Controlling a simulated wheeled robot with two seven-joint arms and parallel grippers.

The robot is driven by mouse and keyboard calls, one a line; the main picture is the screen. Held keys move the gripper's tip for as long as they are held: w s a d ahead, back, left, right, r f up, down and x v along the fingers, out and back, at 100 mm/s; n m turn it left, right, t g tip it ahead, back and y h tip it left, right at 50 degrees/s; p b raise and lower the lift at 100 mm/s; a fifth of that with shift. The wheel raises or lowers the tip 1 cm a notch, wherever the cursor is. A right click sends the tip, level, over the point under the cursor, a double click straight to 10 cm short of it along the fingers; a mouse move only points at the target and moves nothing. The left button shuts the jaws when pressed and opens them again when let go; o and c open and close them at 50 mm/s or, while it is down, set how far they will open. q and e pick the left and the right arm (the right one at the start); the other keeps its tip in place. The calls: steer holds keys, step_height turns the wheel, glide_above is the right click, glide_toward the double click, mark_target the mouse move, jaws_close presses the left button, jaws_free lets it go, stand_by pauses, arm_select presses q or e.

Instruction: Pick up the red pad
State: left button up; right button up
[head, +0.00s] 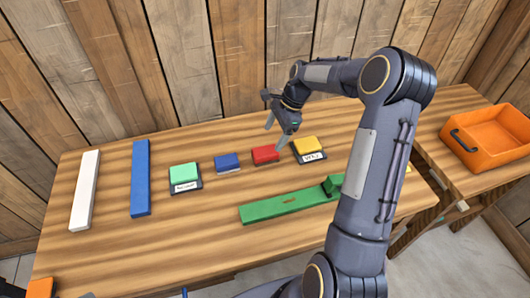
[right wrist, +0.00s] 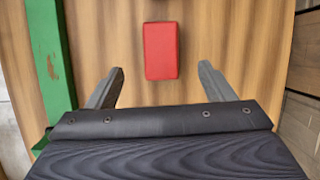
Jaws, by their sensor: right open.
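The red pad (head: 264,155) lies on the wooden table between a blue pad and a yellow pad. In the right wrist view the red pad (right wrist: 161,51) is a plain red block on bare wood, ahead of the fingertips and roughly centred between them. My right gripper (head: 277,135) is open and empty, above the table close to the red pad. Its two fingers show apart in the right wrist view (right wrist: 160,72), and neither touches the pad there. My left gripper is not clearly in view.
A blue pad (head: 228,162), a green pad (head: 184,173) and a yellow pad (head: 306,145) stand in the row. A long green bar (head: 285,205) lies in front. Blue (head: 140,180) and white (head: 86,190) bars lie left. An orange crate (head: 488,149) stands right.

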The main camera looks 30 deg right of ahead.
mark_target(266, 151)
steer(key=shift+w+d+f, duration=0.1)
steer(key=shift+w+f, duration=0.05)
steer(key=shift+f, duration=0.4)
steer(key=shift+f+m, duration=0.3)
steer(key=shift+f, duration=0.05)
steer(key=x, duration=0.2)
steer(key=p+x, duration=0.1)
steer(key=x, duration=0.4)
steer(key=shift+a+r+p, duration=0.15)
steer(key=shift+a+p, duration=0.15)
steer(key=c, duration=1.1)
